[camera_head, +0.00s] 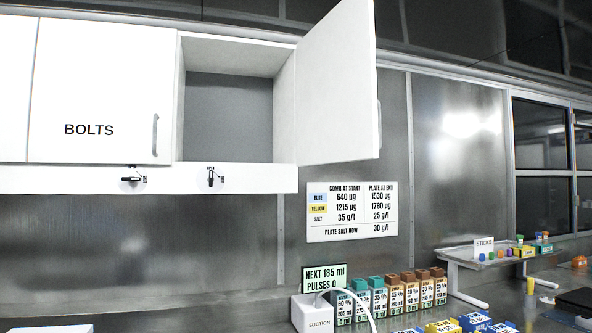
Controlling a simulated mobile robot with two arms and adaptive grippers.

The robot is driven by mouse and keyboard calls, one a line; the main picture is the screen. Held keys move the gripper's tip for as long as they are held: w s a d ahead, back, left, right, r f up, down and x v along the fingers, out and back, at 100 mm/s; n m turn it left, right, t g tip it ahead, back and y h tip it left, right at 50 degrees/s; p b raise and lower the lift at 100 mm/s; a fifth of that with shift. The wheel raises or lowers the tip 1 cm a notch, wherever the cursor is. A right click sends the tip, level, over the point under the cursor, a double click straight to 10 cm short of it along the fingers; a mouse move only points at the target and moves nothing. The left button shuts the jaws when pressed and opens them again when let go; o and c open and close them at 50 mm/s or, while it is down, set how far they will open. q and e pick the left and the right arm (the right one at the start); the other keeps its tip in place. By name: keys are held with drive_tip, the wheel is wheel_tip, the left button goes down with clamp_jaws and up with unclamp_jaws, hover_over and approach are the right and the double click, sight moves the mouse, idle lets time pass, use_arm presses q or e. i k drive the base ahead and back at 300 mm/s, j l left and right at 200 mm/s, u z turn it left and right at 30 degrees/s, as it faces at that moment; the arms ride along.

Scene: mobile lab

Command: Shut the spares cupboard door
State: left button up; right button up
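An open white cupboard door (338,88) swings out toward me from the right side of an empty wall cupboard (228,105). The cupboard's grey back and inner right wall show. A grey handle (379,124) is on the door's free edge, seen almost edge-on. No name shows on this open door from here, so I cannot tell its label. The closed door to its left, marked BOLTS (95,90), has a vertical handle (155,134). Neither of my grippers is in view.
A white ledge with small black fittings (133,178) runs under the cupboards. Below, the bench holds a white SUCTION box (318,313) with a hose, a row of labelled boxes (397,296), and a small stand marked STICKS (484,247). The space before the door looks clear.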

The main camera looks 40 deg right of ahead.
sight(339, 109)
drive_tip(key=k+l, duration=0.1)
drive_tip(key=l, duration=0.45)
drive_tip(key=k+l+z, duration=0.1)
drive_tip(key=l, duration=0.45)
drive_tip(key=k+l, duration=0.15)
drive_tip(key=l, duration=0.4)
drive_tip(key=k+l+z, duration=0.1)
drive_tip(key=l, duration=1.05)
drive_tip(key=k+z, duration=0.05)
